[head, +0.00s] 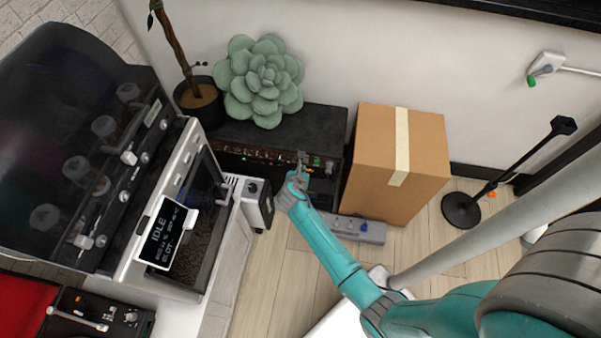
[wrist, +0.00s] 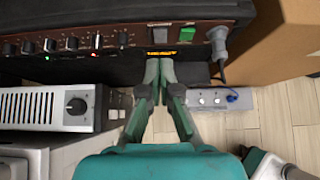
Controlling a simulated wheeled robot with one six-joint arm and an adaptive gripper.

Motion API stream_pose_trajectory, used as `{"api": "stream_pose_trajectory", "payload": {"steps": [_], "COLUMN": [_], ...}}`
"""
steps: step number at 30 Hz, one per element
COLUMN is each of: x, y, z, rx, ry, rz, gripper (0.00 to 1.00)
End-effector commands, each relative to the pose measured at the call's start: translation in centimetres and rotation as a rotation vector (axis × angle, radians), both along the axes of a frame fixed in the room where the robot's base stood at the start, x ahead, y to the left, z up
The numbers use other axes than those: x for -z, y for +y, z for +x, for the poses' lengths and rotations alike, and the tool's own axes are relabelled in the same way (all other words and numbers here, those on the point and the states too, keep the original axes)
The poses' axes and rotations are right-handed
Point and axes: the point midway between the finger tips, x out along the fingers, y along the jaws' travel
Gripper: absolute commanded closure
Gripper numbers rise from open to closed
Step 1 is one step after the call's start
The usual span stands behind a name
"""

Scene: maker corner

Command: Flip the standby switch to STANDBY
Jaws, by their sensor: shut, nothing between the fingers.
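The black amplifier (head: 315,118) stands against the wall, with a brown control panel (wrist: 75,44) along its front edge. In the head view my gripper (head: 303,163) hides part of the panel.
A grey plug (wrist: 217,42) with a cable sits at the panel's right end. A cardboard box (head: 395,155) stands right of the amplifier, a grey power strip (head: 358,229) on the floor before it. A pale box with a dial (head: 257,203) stands to the left. A succulent (head: 262,82) rests on top.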

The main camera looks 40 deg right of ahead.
Motion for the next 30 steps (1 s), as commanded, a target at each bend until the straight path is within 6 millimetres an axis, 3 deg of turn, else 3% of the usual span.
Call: {"api": "stream_pose_trajectory", "payload": {"steps": [9,30], "x": [-3.5,-4.1], "y": [2.2,2.5], "z": [-1.7,-1.9], "rx": [-0.001,0.001], "ry": [-0.001,-0.001], "rz": [0.000,0.000], "gripper": [1.00,1.00]}}
